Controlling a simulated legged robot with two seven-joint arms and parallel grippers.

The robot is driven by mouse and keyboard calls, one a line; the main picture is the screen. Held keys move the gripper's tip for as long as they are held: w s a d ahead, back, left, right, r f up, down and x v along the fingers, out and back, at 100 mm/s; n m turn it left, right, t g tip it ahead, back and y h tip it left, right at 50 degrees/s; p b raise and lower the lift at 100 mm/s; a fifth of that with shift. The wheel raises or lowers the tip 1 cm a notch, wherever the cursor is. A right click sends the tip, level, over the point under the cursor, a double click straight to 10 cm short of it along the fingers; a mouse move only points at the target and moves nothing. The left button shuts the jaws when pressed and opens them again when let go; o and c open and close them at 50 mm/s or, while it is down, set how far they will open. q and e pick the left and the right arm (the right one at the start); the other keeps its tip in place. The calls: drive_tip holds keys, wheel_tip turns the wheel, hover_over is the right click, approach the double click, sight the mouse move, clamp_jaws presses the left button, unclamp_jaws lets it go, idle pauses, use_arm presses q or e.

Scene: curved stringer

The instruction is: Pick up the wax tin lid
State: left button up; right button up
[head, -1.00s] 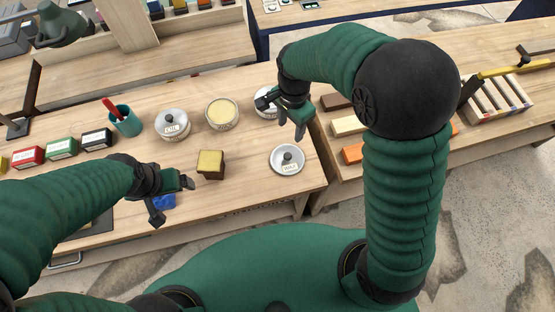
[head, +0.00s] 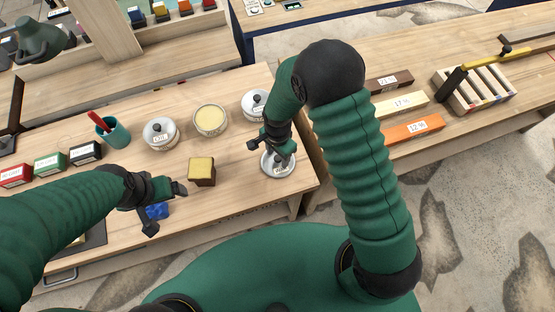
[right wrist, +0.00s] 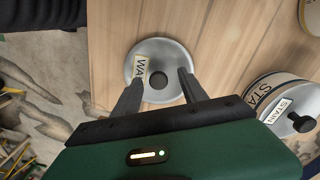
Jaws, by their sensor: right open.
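The wax tin lid (head: 278,163) is a round silver-grey disc with a dark knob and a white label, lying flat near the right end of the bench. In the right wrist view the lid (right wrist: 148,60) shows a label reading "WA", partly cut off. My right gripper (head: 268,147) is above the lid, partly hiding it. In the right wrist view its two fingers (right wrist: 157,88) are apart, with the dark knob between them. My left gripper (head: 165,205) is at the left over the bench near a blue block; its jaw state is hard to make out.
An open tin with pale yellow contents (head: 210,120) stands behind a yellow-topped brown block (head: 202,170). Lidded tins (head: 160,133) and (right wrist: 280,105) a stain tin stand nearby. A teal cup (head: 114,132) is at the left. The bench's right end is close to the lid.

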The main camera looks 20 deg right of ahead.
drive_tip(key=shift+s, duration=0.1)
clamp_jaws()
drive_tip(key=shift+r, duration=0.1)
